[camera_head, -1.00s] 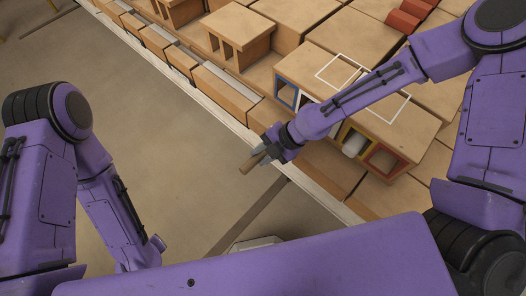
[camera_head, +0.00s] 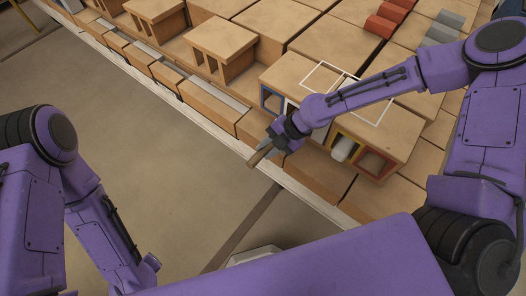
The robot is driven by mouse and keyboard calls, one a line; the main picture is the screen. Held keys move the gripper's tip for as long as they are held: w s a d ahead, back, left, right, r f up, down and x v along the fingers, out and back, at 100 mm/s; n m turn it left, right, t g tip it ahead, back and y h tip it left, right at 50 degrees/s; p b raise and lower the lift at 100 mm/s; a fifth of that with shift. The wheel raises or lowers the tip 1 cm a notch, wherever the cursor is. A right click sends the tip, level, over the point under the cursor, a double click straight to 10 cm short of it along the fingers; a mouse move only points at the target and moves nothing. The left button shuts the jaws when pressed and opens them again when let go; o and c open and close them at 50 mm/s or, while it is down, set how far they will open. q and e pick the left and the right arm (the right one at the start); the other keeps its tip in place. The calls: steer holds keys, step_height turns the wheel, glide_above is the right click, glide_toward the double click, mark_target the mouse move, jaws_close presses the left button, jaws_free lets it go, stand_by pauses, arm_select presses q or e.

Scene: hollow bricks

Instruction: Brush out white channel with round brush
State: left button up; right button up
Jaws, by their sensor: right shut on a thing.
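A tan hollow brick with colour-framed channels in its front face stands right of centre; its blue-framed channel (camera_head: 271,99) is at the left end. The white channel (camera_head: 290,106) is beside it, partly hidden by my right forearm. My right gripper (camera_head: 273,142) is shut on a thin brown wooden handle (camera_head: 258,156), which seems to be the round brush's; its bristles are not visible. The gripper is in front of the brick's face, below the blue and white channels. My left arm hangs at the left; its gripper is not in view.
A pale round piece (camera_head: 343,149) sticks out of the yellow-framed channel, near the red-framed channel (camera_head: 375,165). White outlines mark the brick's top. Other tan bricks crowd around it; red pieces (camera_head: 387,20) and grey pieces (camera_head: 444,28) lie behind. The floor at left is open.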

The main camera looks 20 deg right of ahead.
mark_target(252, 165)
steer(key=shift+w+d, duration=0.5)
steer(key=shift+d, duration=0.2)
steer(key=shift+s+a, duration=0.85)
steer(key=shift+a, duration=0.25)
steer(key=shift+s+a, duration=0.8)
steer(key=shift+a, duration=0.3)
steer(key=shift+s+a, duration=0.45)
steer(key=shift+a, duration=0.2)
steer(key=shift+s+a, duration=0.45)
steer(key=shift+a, duration=0.2)
steer(key=shift+d+r, duration=0.1)
